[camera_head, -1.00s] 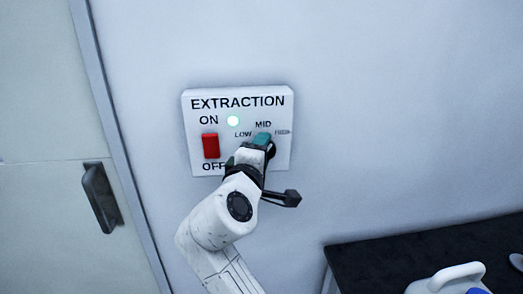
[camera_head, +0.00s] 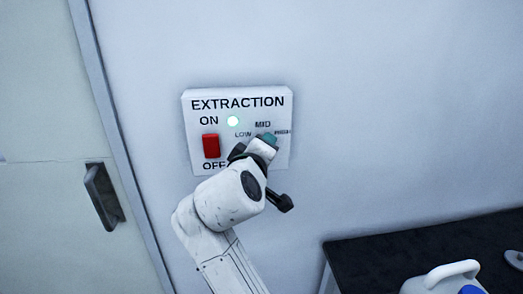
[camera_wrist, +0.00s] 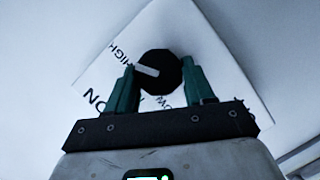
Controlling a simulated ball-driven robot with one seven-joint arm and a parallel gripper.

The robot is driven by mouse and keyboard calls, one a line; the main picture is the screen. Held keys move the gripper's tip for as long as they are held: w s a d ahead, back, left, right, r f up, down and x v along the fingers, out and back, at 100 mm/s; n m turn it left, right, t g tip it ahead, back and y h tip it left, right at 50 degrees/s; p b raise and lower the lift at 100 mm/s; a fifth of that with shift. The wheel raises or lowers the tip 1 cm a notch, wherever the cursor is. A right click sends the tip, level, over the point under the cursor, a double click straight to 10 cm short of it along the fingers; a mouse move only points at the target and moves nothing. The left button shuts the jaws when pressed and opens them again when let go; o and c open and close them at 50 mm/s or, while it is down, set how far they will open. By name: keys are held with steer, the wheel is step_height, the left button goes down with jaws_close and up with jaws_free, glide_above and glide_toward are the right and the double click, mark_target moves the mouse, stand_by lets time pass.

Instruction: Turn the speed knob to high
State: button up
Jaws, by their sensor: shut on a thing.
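The white EXTRACTION panel (camera_head: 187,120) is on the wall, with LOW, MID and HIGH labels at its right side. The black speed knob (camera_wrist: 168,62) with a white pointer mark shows in the wrist view. The pointer aims left, toward the side where the HIGH label (camera_wrist: 118,57) is; I cannot tell if it lines up exactly. My gripper (camera_wrist: 158,82) is shut on the knob, one green finger on each side. In the head view my gripper (camera_head: 266,140) covers the knob. The MID label is mostly hidden in the wrist view.
A door handle (camera_head: 103,196) is at the far left. A black table (camera_head: 400,255) with a white jug (camera_head: 430,284) stands at lower right.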

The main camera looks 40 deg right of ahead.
steer(key=shift+f, duration=0.15)
steer(key=o, duration=1)
steer(key=shift+s+a, duration=0.1)
steer(key=b+v, duration=0.1)
steer(key=v, duration=0.9)
steer(key=shift+a, duration=0.25)
